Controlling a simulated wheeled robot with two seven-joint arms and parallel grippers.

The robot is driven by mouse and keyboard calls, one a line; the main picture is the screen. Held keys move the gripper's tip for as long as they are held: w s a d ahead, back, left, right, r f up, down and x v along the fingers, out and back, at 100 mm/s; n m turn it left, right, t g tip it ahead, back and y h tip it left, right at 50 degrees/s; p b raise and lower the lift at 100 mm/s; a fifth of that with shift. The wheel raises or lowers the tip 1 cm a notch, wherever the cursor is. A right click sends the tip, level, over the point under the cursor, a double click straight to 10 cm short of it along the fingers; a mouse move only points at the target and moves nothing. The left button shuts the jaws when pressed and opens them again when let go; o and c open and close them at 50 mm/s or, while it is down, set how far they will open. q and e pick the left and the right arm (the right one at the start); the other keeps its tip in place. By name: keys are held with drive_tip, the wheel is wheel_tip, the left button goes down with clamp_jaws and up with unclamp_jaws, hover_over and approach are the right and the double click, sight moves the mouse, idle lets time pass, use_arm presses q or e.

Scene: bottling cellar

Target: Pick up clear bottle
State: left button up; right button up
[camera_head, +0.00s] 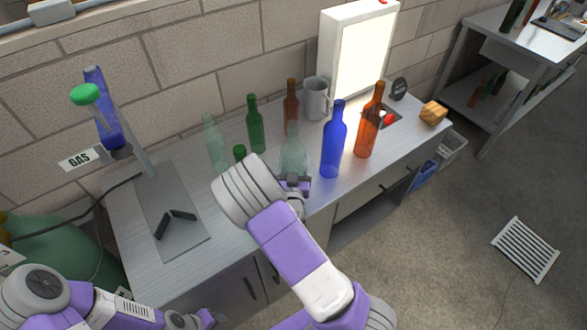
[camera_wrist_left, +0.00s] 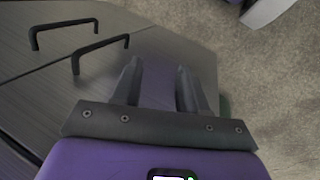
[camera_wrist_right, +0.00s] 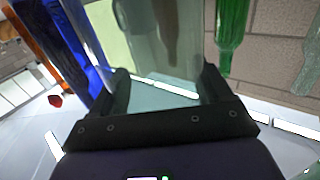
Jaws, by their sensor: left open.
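A clear, faintly green bottle (camera_head: 293,148) stands upright on the metal workbench (camera_head: 235,225), partly hidden by my right arm. My right gripper (camera_head: 295,185) is at its near side. In the right wrist view the clear bottle (camera_wrist_right: 165,55) is between the two fingers of my right gripper (camera_wrist_right: 165,85), filling most of the gap. I cannot tell whether the fingers press on it. A second pale bottle (camera_head: 214,143) stands farther left. My left gripper (camera_head: 200,318) is low in front of the cabinet; in the left wrist view its fingers (camera_wrist_left: 160,85) are apart and empty.
A blue bottle (camera_head: 333,145) and a brown bottle (camera_head: 369,125) stand close to the right. A green bottle (camera_head: 255,125), another brown bottle (camera_head: 291,105) and a grey mug (camera_head: 315,98) stand behind. A lit panel (camera_head: 362,55) is at the wall. The bench's left front is mostly clear.

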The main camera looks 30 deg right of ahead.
drive_tip(key=c, duration=0.8)
